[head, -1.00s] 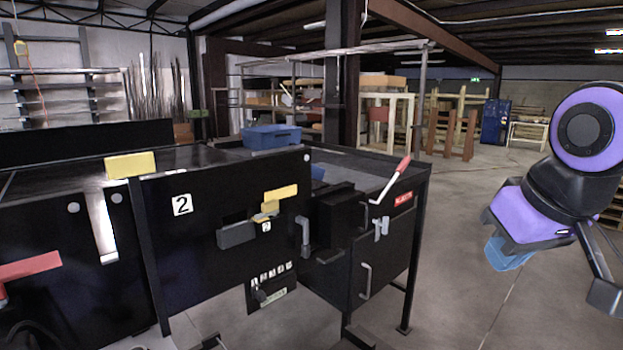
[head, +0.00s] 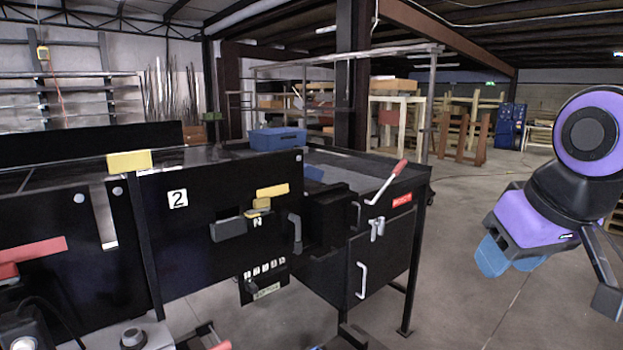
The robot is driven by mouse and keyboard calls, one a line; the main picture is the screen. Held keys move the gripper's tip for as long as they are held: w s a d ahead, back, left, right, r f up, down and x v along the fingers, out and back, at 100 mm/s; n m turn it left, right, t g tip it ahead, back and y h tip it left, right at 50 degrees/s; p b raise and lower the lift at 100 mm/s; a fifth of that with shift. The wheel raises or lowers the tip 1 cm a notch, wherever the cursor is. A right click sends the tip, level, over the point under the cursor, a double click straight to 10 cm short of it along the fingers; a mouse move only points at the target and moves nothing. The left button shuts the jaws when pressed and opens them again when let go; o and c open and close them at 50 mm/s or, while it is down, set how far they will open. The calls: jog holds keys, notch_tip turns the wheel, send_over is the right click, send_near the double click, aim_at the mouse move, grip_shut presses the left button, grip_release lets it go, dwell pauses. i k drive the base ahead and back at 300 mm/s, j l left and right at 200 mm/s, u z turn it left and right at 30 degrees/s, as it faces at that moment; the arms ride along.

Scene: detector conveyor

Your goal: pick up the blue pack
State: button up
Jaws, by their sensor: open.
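A small flat blue piece (head: 313,173), which looks like the blue pack, lies on the grey conveyor surface behind the black front panel. Only part of it shows; the panel edge hides its lower side. My gripper (head: 511,268) has blue fingers and hangs in the air at the right, over the floor and well away from the conveyor. It is open, and I see nothing between its fingers.
A blue bin (head: 277,139) sits on the conveyor's far edge, left of the blue piece. A red-handled lever (head: 386,182) sticks up at the conveyor's right end. The black cabinet (head: 385,262) stands below. Floor to the right is clear.

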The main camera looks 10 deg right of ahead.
aim_at(313, 173)
jog(key=k+u, duration=0.15)
jog(key=u, duration=1)
jog(key=i+l, duration=0.15)
jog(key=l, duration=0.4)
jog(key=i+l+u, duration=0.1)
jog(key=l, duration=0.5)
jog(key=i+l, duration=0.15)
jog(key=l, duration=0.4)
jog(key=i+l+u, duration=0.1)
jog(key=l, duration=0.5)
jog(key=i+l, duration=0.1)
jog(key=l, duration=0.4)
jog(key=i+l, duration=0.1)
jog(key=l, duration=0.4)
jog(key=i+l, duration=0.1)
jog(key=l, duration=0.45)
jog(key=i+l, duration=0.1)
jog(key=l, duration=0.4)
jog(key=i+l, duration=0.1)
jog(key=l, duration=0.4)
